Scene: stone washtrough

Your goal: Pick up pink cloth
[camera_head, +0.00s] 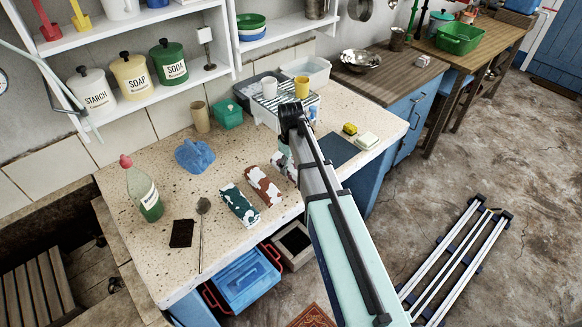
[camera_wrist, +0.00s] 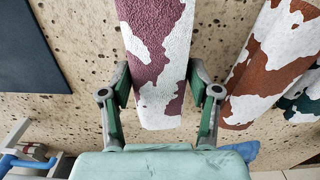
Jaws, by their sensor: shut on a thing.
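The pink cloth (camera_wrist: 160,45) is a mauve-pink and white patched roll, upright in the middle of the wrist view. My gripper (camera_wrist: 160,80) has one green-padded finger on each side of it and is shut on it near its lower end. I cannot tell whether the cloth is lifted off the speckled counter. In the head view my arm hides most of the cloth and the gripper. A brown-and-white cloth (camera_head: 263,186) and a dark green-and-white cloth (camera_head: 239,205) lie to its left there; the brown one also shows in the wrist view (camera_wrist: 268,65).
The speckled counter (camera_head: 160,240) also holds a dark blue mat (camera_head: 336,150), sponges (camera_head: 367,140), a crumpled blue cloth (camera_head: 195,155), a bottle (camera_head: 146,192) and a brush (camera_head: 202,225). A dish rack with cups (camera_head: 283,104) stands behind.

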